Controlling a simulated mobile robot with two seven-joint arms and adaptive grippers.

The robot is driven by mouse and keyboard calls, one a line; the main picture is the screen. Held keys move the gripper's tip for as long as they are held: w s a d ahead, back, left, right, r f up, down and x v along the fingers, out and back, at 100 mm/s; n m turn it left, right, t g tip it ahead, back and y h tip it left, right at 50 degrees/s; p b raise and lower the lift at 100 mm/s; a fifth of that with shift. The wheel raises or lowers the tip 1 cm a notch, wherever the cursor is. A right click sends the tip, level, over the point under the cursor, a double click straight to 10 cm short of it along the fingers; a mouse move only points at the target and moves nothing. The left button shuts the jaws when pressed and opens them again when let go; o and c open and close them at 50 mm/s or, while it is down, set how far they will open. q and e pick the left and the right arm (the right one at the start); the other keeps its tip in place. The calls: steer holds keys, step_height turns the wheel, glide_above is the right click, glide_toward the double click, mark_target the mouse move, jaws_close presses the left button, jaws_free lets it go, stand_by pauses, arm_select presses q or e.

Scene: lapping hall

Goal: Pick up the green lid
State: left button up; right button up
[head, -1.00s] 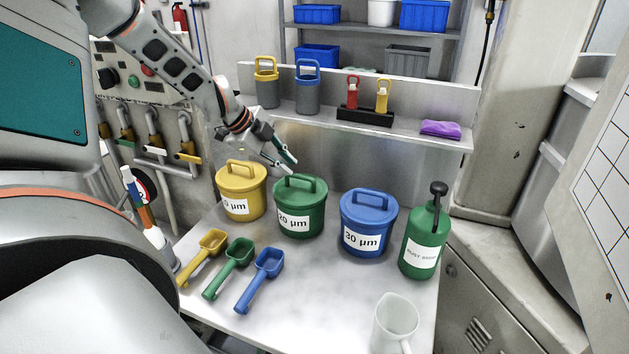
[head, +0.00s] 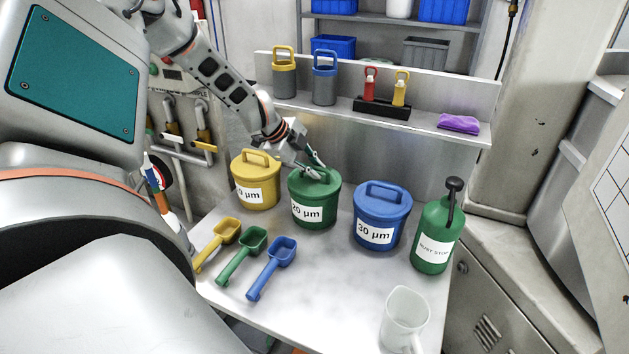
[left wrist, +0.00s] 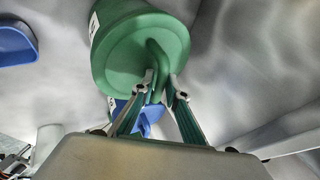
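The green lid (head: 312,189) sits on the green tub (head: 316,214), which carries a 20 µm label. It has a raised loop handle. In the left wrist view the lid (left wrist: 128,52) faces me at the upper middle. My left gripper (head: 314,171) is at the lid's handle. In the left wrist view its fingers (left wrist: 163,89) are apart, one on each side of the handle, and a small gap seems to show. Finger contact with the handle is hard to tell. My right gripper is not in view.
A yellow-lidded tub (head: 256,188) stands close left, a blue-lidded tub (head: 381,222) right, then a green bottle (head: 433,240). Several scoops (head: 240,252) lie in front. A clear jug (head: 403,316) stands at the front. A shelf (head: 430,126) runs behind.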

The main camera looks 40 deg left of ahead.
arm_select(q)
jaws_close()
